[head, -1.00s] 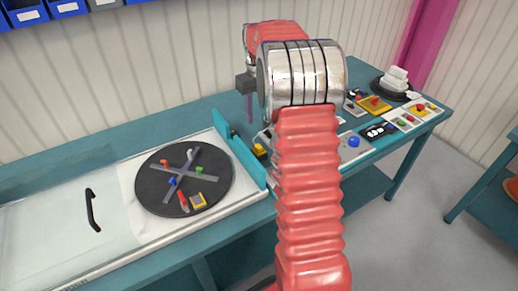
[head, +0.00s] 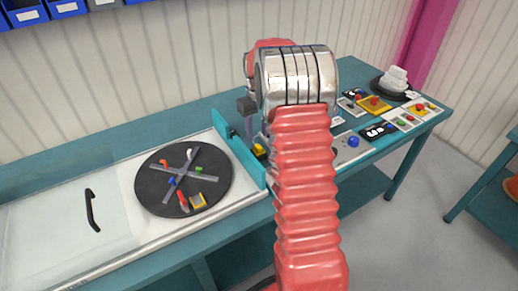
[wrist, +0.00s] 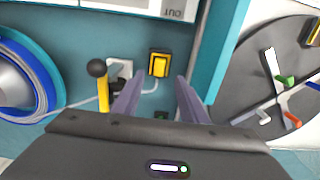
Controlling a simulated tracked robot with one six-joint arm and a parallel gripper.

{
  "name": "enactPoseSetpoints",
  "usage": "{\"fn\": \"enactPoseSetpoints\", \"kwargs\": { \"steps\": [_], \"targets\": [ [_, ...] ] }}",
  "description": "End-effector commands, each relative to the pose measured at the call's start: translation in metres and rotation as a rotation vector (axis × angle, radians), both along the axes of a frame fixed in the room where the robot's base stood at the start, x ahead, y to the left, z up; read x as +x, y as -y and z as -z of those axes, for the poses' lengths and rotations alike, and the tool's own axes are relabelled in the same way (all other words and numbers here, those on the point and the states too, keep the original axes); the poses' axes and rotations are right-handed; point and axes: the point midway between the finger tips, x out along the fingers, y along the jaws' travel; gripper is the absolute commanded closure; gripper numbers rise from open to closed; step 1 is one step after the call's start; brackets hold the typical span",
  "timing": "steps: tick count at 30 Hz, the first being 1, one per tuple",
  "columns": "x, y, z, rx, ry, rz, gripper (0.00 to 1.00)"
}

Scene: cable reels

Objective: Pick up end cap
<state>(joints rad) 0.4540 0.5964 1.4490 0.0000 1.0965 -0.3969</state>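I cannot tell for sure which thing is the end cap. My gripper (wrist: 157,98) is open in the wrist view, its two purple fingers apart over the teal bench top. A small dark piece (wrist: 162,115) shows low between the fingers; it is too small to identify.
A yellow lever with a black ball knob (wrist: 97,68) stands close to the left finger. A blue cable reel (wrist: 35,75) lies at the left. A teal upright panel (head: 238,147) borders the black disc (head: 150,190). Control boxes (head: 373,103) cover the bench's right side.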

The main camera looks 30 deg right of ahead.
Motion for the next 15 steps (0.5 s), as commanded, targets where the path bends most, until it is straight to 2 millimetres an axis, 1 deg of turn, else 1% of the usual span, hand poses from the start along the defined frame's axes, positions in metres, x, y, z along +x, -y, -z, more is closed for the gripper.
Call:
{"fn": "enactPoseSetpoints", "kwargs": {
  "steps": [3,11,15],
  "targets": [
    [0.0,-0.0001,0.0038,0.0,0.0,0.0,0.61],
    [0.0,-0.0002,0.004,0.0,0.0,0.0,0.61],
    [-0.0003,0.0,0.0117,0.001,-0.002,0.0,0.61]
  ]
}}
